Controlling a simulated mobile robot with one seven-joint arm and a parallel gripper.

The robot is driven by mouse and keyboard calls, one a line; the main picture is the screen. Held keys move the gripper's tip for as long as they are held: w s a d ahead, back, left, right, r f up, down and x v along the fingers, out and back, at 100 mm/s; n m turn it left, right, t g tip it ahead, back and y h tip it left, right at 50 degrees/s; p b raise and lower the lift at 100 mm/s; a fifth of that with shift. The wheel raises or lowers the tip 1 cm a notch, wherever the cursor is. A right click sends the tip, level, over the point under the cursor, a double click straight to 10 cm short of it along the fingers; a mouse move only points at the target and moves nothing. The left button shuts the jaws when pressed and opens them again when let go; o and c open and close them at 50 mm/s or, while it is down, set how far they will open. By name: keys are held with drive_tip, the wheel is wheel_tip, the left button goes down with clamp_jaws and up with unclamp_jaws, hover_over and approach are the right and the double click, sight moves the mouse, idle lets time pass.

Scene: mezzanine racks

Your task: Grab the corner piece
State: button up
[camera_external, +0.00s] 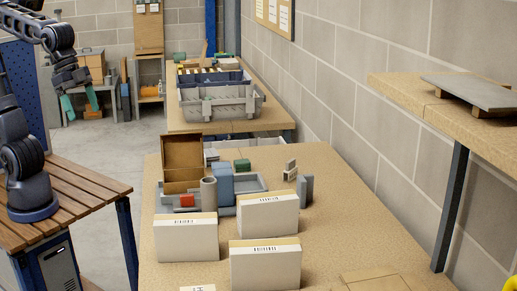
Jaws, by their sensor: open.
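My gripper (79,103) hangs at the upper left, its two teal fingers spread and nothing visible between them. It is well left of the long particleboard table (345,235) and far from the things on it. I cannot tell for sure which thing is the corner piece. A small light grey piece (290,170) stands right of a grey tray, and a darker grey upright piece (305,190) stands just in front of it. Both are small in the picture, so their exact shape is unclear.
The grey tray (258,182) holds a red block (187,200), a grey cylinder (208,193) and blue blocks (224,184). White boxes (265,263) stand in front. A raised shelf (440,107) juts out at right.

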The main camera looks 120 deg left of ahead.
drive_tip(key=w+a+r+n, duration=0.1)
drive_tip(key=w+a, duration=0.3)
drive_tip(key=w, duration=0.2)
drive_tip(key=w+a+n, duration=0.1)
drive_tip(key=w+a, duration=0.2)
drive_tip(key=w, duration=0.4)
drive_tip(key=n+g+y, duration=0.1)
drive_tip(key=n+y, duration=0.2)
drive_tip(key=n, duration=0.2)
hover_over(302, 178)
drive_tip(key=s+d, duration=0.2)
drive_tip(key=d, duration=0.1)
wheel_tip(302, 178, down, 22)
drive_tip(key=x, duration=0.5)
drive_tip(key=shift+s+a+f, duration=0.1)
drive_tip(key=shift+f, duration=0.3)
drive_tip(key=shift+s+a+x, duration=0.1)
drive_tip(key=shift+s+x, duration=0.05)
drive_tip(key=shift+x, duration=1.2)
drive_tip(key=shift+s+a+x, duration=0.15)
drive_tip(key=shift+s+x, duration=0.05)
drive_tip(key=shift+x, duration=1.2)
drive_tip(key=shift+c, duration=0.5)
drive_tip(key=c, duration=0.9)
